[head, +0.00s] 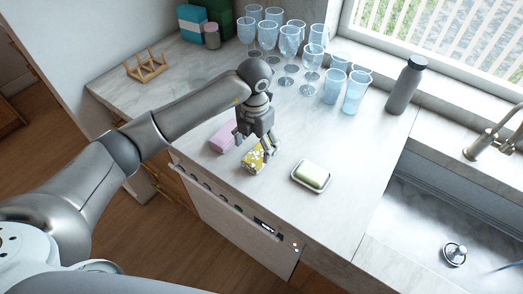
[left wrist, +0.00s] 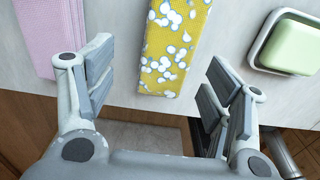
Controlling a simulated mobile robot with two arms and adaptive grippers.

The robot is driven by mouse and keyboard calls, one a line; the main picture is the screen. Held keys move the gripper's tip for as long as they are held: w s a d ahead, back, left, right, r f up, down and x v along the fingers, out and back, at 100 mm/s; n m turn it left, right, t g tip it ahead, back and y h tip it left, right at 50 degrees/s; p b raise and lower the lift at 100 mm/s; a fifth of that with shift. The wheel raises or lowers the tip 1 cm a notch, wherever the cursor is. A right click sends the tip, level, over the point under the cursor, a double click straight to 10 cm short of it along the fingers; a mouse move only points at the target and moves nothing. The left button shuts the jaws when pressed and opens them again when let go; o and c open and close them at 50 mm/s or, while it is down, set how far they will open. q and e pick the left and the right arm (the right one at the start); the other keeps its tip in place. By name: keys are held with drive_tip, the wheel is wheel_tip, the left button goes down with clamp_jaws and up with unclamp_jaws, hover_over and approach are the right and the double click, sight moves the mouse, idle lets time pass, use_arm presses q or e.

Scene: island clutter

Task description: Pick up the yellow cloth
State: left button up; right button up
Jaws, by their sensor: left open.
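The yellow cloth (head: 252,160) with white spots lies folded on the counter near its front edge. In the left wrist view the yellow cloth (left wrist: 172,50) runs up from between my fingers to the top of the picture. My left gripper (head: 258,146) points down over the cloth in the head view. In the left wrist view my left gripper (left wrist: 158,92) is open, with one finger on each side of the cloth and a gap on both sides. Nothing is held. My right gripper is not in view.
A pink cloth (head: 223,137) lies just left of the yellow one. A soap dish with green soap (head: 313,174) sits to the right. Several glasses (head: 289,42), blue cups (head: 354,92) and a grey bottle (head: 405,86) stand behind. The sink (head: 440,222) is at right; counter around the dish is clear.

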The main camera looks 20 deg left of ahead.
sight(257, 154)
use_arm(q)
drive_tip(key=f, duration=0.1)
drive_tip(key=f+p, duration=0.1)
drive_tip(key=f, duration=0.1)
drive_tip(key=shift+s+d+f+p, duration=0.2)
drive_tip(key=shift+s+d+p, duration=0.1)
drive_tip(key=shift+p, duration=0.1)
drive_tip(key=shift+f, duration=0.4)
drive_tip(key=shift+w, duration=0.1)
drive_tip(key=shift+c, duration=1.1)
drive_tip(key=c, duration=0.7)
drive_tip(key=shift+c, duration=0.9)
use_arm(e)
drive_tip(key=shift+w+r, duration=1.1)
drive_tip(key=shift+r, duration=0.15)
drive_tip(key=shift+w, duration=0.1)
